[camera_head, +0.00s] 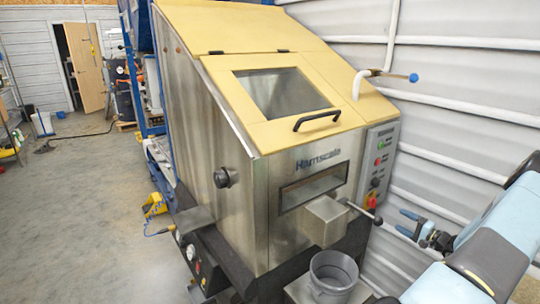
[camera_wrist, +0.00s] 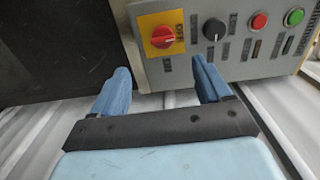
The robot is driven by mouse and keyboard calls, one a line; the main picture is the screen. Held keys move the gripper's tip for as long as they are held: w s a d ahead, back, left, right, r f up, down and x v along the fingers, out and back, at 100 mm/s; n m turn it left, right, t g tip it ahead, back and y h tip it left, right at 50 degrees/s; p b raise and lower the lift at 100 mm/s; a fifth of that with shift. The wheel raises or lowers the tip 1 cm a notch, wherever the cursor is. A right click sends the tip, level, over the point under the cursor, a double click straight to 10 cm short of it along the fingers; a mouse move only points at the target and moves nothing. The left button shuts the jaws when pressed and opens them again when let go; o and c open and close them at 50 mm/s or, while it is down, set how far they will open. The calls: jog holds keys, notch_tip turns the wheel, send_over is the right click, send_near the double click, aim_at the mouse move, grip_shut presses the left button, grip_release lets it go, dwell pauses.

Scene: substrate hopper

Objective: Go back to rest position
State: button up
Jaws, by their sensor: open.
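My gripper (camera_head: 408,224) is at the right of the head view, beside the right side of the hopper machine. In the wrist view its two blue fingers (camera_wrist: 163,88) are apart with nothing between them. The steel hopper machine (camera_head: 306,165) has a yellow hinged lid (camera_head: 250,92) with a black handle, and the lid is shut. Its control panel (camera_head: 378,160) is on the right side. In the wrist view the panel (camera_wrist: 222,62) lies just beyond the fingertips, with a red-yellow switch, a black knob, and red and green buttons.
A lever (camera_head: 363,213) with a dark knob sticks out near my gripper. A grey bucket (camera_head: 333,275) stands below the outlet box. A white pipe with a blue-ended handle (camera_head: 395,75) is above the panel. The corrugated wall is close behind. Open floor (camera_head: 85,215) lies to the left.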

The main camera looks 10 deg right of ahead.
jog(key=w+a+r+n+g+y, duration=0.35)
jog(key=a+r+n+g, duration=0.35)
jog(key=a+r, duration=0.85)
jog(key=s+a+r+n+g+h, duration=0.1)
jog(key=s+a+r+g, duration=0.15)
jog(key=a+r, duration=0.45)
jog(key=s+a+r+n+g+h, duration=0.1)
jog(key=a+r+g, duration=0.3)
jog(key=a, duration=0.6)
jog(key=s+a+r+n+h, duration=0.2)
jog(key=s+a+r+h, duration=0.3)
jog(key=s+a+r, duration=0.6)
jog(key=s+a+r+n+t+h, duration=0.1)
jog(key=s+a+r+h, duration=0.1)
jog(key=s, duration=0.6)
jog(key=s+a+r+n+t+h, duration=0.1)
jog(key=s+a+r+h, duration=0.1)
jog(key=s, duration=0.6)
jog(key=shift+s+a+r+t, duration=0.15)
jog(key=shift+s+r+t, duration=0.05)
jog(key=shift+s+t, duration=0.2)
